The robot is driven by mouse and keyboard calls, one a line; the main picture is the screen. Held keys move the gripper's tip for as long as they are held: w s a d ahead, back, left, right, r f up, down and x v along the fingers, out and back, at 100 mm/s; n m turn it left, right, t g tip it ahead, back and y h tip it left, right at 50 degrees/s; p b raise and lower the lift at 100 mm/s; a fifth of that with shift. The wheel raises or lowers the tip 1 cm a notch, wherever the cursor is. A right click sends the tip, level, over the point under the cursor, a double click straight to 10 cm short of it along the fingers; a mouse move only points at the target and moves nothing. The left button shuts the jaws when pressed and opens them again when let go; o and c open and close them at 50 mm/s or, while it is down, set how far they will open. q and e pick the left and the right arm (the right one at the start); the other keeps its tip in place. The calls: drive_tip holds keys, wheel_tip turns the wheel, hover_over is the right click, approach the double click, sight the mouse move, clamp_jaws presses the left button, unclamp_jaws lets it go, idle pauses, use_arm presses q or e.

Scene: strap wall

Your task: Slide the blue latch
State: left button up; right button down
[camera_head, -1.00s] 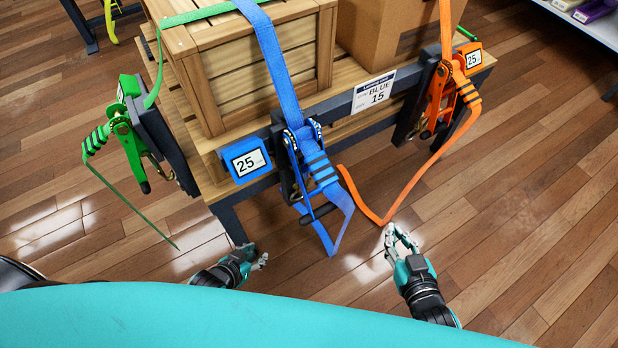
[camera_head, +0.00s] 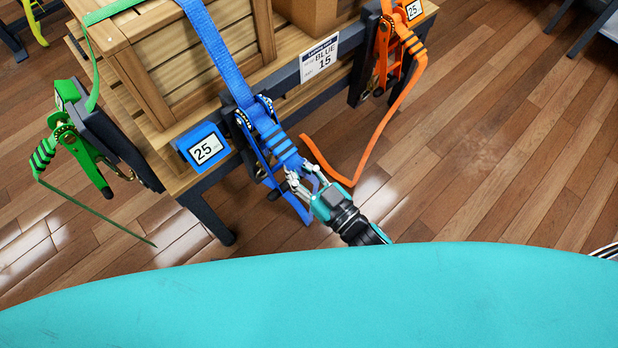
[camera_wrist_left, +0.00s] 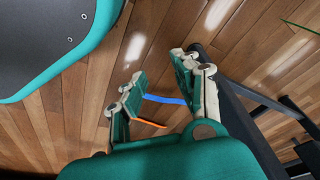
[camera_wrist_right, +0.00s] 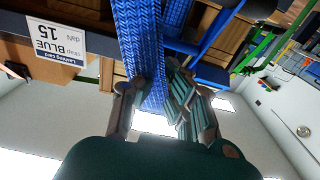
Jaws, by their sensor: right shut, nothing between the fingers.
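My right gripper (camera_head: 300,175) is at the lower end of the buckle, overlapping the hanging tail. The right wrist view shows the blue webbing (camera_wrist_right: 140,45) just beyond its fingertips (camera_wrist_right: 150,80). The gripper is shut with nothing held; whether it touches the strap I cannot tell. My left gripper (camera_wrist_left: 158,75) shows only in the left wrist view, open and empty above the floor.
A green ratchet (camera_head: 75,140) hangs at the cart's left corner and an orange one (camera_head: 392,50) at the right, its tail looping near my right gripper. A wooden crate (camera_head: 180,60) stands on the cart. A white label (camera_head: 318,58) reads BLUE 15.

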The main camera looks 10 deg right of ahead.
drive_tip(key=shift+w+a, duration=0.35)
drive_tip(key=shift+w, duration=0.15)
drive_tip(key=shift+s+d+f, duration=0.1)
drive_tip(key=shift+s+f, duration=0.05)
drive_tip(key=shift+f, duration=0.25)
drive_tip(key=shift+s+d+f, duration=0.1)
drive_tip(key=shift+f, duration=0.3)
use_arm(q)
drive_tip(key=shift+w+r, duration=0.3)
drive_tip(key=shift+r, duration=0.25)
drive_tip(key=shift+s, duration=0.1)
use_arm(e)
drive_tip(key=shift+s+d, duration=0.1)
